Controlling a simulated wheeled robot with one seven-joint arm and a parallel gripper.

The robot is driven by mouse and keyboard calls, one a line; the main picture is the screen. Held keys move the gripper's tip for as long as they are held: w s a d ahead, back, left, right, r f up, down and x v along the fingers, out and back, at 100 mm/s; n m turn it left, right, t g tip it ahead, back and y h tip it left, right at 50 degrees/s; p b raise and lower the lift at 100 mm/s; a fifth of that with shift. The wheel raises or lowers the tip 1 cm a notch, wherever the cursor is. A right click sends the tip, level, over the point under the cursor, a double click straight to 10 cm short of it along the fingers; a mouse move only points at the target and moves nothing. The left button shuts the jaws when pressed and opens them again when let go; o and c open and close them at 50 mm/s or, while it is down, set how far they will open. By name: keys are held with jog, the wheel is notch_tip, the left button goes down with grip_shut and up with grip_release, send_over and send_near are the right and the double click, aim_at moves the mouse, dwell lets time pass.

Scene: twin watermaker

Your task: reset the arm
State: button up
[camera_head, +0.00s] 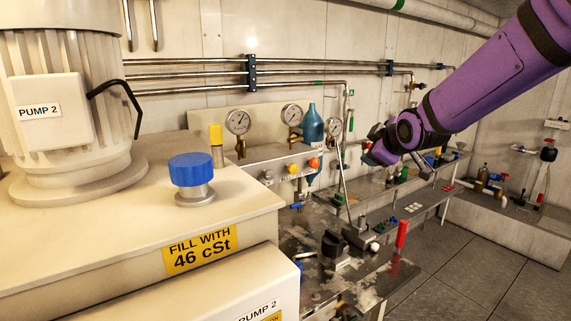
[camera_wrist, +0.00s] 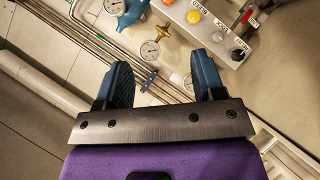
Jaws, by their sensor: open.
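My purple arm reaches in from the upper right in the head view. My gripper (camera_head: 372,150) hangs in the air in front of the wall and above the workbench. In the wrist view my gripper (camera_wrist: 163,85) shows two blue fingers spread wide apart with nothing between them. Past the fingers I see a gauge (camera_wrist: 150,49) and pipes on the wall. The gripper touches nothing that I can see.
A pump unit (camera_head: 60,100) with a blue cap (camera_head: 191,170) fills the left. A cluttered bench (camera_head: 375,275) with a red-handled part (camera_head: 401,234) stands below. A blue bottle (camera_head: 312,124) and gauges (camera_head: 238,121) are behind. Grey floor (camera_head: 480,270) at lower right is clear.

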jog(key=s+d+m+g, duration=0.2)
jog(key=s+m, duration=0.2)
jog(key=s, duration=0.8)
jog(key=s+d+m+g+h, duration=0.1)
jog(key=s+d+m+g, duration=0.1)
jog(key=s, duration=1)
jog(key=s+d+m+g+h, duration=0.1)
jog(key=s+d+m, duration=0.3)
jog(key=s, duration=0.8)
jog(key=shift+d+r+m+g, duration=0.25)
jog(key=shift+r+m+g, duration=0.2)
jog(key=shift+m+g, duration=0.55)
jog(key=shift+w+a, duration=0.1)
